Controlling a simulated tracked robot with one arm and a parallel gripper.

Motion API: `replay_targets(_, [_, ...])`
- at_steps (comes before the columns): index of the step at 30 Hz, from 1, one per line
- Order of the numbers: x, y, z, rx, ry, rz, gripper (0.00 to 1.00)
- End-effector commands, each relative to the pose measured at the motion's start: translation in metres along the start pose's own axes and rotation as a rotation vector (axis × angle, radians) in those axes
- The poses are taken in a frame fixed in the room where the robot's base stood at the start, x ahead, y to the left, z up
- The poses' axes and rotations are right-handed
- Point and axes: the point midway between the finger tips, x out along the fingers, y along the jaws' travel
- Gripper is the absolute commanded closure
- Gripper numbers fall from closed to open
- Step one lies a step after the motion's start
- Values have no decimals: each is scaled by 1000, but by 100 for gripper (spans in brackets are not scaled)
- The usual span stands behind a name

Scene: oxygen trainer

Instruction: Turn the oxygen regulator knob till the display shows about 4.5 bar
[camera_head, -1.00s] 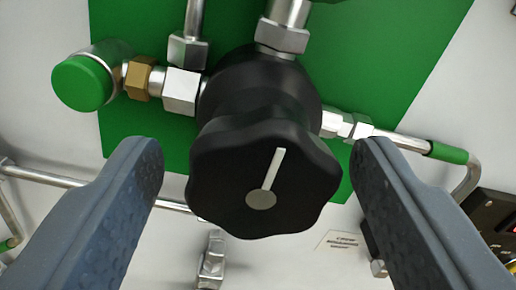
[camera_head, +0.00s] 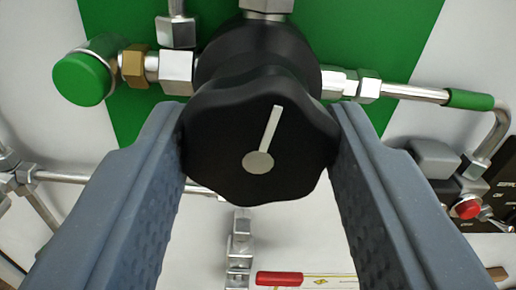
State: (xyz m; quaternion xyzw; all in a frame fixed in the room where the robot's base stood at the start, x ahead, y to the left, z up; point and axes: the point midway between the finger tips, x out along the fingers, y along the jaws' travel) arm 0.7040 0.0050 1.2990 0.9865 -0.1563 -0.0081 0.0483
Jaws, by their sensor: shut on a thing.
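The black oxygen regulator knob (camera_head: 225,135) with a lobed rim is in the upper middle of the view. Its white pointer line (camera_head: 270,128) runs from the pale centre disc (camera_head: 258,162) up and slightly to the right. My gripper (camera_head: 259,140) has one grey finger on each side of the knob, both touching its rim, so it is shut on the knob. The black regulator body (camera_head: 260,50) sits behind the knob on a green panel. No pressure reading can be read in this view.
A green cap (camera_head: 80,79) with a brass fitting (camera_head: 134,66) is at upper left. A metal pipe with a green sleeve (camera_head: 469,100) runs right. A red button (camera_head: 467,208) on dark equipment is at right. A red-handled item (camera_head: 279,279) shows below between the fingers.

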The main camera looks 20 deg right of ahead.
Motion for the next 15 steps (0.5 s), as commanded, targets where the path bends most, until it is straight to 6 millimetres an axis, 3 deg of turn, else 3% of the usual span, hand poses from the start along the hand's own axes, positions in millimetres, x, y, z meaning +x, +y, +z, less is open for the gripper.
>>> replay_targets(15, [-1,-1,2,482,-1,-3,82])
